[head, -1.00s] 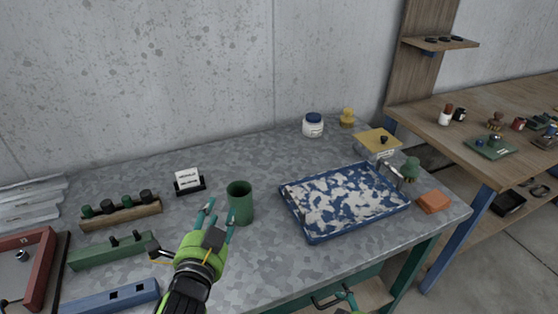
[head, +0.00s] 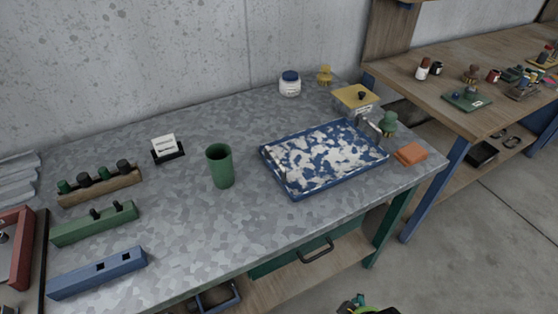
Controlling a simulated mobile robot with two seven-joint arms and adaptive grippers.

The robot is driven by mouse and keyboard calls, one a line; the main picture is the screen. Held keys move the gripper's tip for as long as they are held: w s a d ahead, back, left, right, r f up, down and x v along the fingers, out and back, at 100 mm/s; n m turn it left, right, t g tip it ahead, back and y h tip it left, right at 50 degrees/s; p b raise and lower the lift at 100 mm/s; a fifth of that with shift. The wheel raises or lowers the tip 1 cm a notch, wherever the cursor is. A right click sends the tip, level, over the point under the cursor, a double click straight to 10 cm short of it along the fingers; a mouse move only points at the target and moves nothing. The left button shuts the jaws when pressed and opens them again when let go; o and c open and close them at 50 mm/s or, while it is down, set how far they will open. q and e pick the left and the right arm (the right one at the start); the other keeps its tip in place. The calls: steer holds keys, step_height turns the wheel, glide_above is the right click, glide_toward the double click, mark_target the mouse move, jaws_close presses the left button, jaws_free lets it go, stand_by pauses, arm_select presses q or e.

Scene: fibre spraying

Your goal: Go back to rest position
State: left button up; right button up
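Neither gripper shows clearly in the head view. A small piece of green and black (head: 362,305) at the bottom edge, right of centre, looks like part of my own arm; its fingers cannot be made out. My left gripper is out of the picture. The green cup (head: 220,167) stands upright on the grey metal table (head: 200,230), with nothing touching it. The blue tray (head: 296,193) with white patches of material lies to the right of the cup.
On the table are a wooden rack (head: 100,188), a green block (head: 95,223), a blue block (head: 98,272), a white jar (head: 290,84), a yellow-lidded box (head: 354,102) and an orange block (head: 410,154). A wooden bench (head: 430,90) stands at right. The table's front middle is clear.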

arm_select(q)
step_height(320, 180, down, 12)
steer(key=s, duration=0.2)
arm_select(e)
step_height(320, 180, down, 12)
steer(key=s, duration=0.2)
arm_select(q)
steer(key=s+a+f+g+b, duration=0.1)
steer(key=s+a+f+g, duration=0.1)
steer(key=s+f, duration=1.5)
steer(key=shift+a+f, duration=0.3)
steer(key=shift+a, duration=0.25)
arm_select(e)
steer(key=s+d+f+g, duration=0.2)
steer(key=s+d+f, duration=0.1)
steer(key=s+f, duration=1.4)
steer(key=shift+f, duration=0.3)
